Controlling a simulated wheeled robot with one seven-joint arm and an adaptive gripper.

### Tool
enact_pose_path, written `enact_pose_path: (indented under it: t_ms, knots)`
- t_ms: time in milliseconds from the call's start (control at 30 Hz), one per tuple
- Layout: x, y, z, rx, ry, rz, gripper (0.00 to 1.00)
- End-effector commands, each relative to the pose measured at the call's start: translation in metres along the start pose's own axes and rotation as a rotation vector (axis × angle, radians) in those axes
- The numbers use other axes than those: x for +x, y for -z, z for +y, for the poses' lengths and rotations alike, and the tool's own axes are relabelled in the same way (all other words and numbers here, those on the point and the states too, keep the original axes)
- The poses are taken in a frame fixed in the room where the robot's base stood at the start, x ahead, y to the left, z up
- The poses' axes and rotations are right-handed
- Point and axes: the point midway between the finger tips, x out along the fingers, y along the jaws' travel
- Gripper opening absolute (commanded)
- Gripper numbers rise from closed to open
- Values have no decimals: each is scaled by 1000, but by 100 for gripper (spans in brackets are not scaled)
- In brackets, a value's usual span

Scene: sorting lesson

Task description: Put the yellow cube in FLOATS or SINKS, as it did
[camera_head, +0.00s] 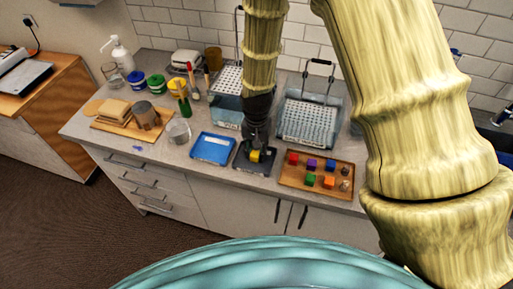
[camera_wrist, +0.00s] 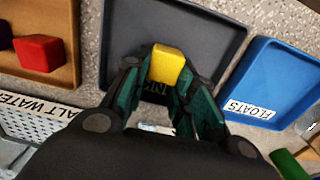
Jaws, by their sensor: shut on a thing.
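The yellow cube (camera_head: 256,156) is between the fingers of my gripper (camera_head: 257,150), which is shut on it. In the wrist view the cube (camera_wrist: 167,64) sits at the fingertips, over the dark grey tray (camera_wrist: 212,32). That tray's label is partly hidden by the fingers; a few letters that look like "INK" show. Whether the cube touches the tray floor I cannot tell. The blue tray (camera_head: 212,148), labelled FLOATS in the wrist view (camera_wrist: 247,108), lies beside the dark tray, on its left in the head view, and looks empty.
A wooden tray (camera_head: 290,182) with several coloured cubes and small round items lies right of the dark tray. Behind stand clear tanks with wire baskets (camera_head: 310,122); one label partly reads "ALT WATER". A clear cup (camera_head: 179,131), jars and a board with sandwiches are at left.

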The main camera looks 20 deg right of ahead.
Motion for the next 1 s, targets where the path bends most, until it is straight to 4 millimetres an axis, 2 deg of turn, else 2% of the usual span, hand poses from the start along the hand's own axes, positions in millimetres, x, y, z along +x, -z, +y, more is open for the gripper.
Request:
enact_pose_path:
  t_ms: [367, 400, 500, 800, 1000]
  knots:
    - [4, 0, 0, -1, 0, 0, 8]
    - [3, 0, 0, -1, 0, 0, 29]
    - [3, 0, 0, -1, 0, 0, 47]
    - [2, 0, 0, -1, 0, 0, 47]
    - [-5, 0, 0, -1, 1, 1, 47]
